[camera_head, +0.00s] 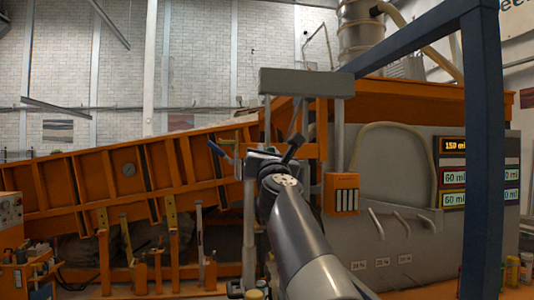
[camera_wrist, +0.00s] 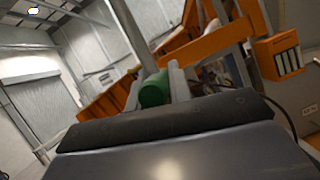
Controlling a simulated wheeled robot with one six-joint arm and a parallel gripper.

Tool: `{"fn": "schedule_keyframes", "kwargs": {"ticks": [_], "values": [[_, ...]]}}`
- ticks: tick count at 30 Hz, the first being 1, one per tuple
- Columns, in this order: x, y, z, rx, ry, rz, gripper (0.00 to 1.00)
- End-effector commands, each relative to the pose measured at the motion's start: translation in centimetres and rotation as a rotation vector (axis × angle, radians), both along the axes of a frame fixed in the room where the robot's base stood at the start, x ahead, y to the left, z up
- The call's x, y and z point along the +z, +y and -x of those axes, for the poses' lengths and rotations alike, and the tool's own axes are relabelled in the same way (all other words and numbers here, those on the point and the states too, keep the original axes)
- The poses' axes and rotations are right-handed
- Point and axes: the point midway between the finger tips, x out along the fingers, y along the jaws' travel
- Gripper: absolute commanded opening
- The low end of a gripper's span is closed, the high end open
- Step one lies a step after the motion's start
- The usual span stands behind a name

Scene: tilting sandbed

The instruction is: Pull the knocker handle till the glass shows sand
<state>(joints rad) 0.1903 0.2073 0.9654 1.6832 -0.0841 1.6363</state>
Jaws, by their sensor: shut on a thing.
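My gripper (camera_wrist: 158,82) is shut on a green grip, which I take to be the knocker handle (camera_wrist: 153,91). The grip sits between the two grey fingers in the wrist view, and a grey rod rises from behind it. In the head view my dark wrist (camera_head: 268,162) reaches to the grey post frame beside the orange sandbed (camera_head: 85,190), and it hides the grip there. The sandbed is tilted, higher at its right end. I cannot pick out the glass for certain, and I see no sand.
A blue-grey post (camera_head: 481,150) stands close on the right. An orange box with white slots (camera_head: 341,194) hangs right of my wrist. Lit volume readouts (camera_head: 454,178) are on the grey cabinet (camera_head: 345,235). A blue-tipped lever (camera_head: 216,149) is left of my wrist.

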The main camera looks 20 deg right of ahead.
Motion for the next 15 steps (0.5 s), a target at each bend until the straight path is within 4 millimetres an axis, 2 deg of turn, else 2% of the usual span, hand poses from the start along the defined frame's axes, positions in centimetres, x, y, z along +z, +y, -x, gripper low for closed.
{"fn": "schedule_keyframes", "kwargs": {"ticks": [1,3,14,15], "values": [[-1.44,-0.02,-0.07,0.0,0.003,-0.001,0.0],[-1.99,-0.02,-0.07,0.0,0.003,-0.001,0.0],[-2.4,-0.06,-0.25,-0.001,0.01,-0.003,0.0],[-2.44,-0.07,-0.27,-0.001,0.01,-0.003,0.21]]}}
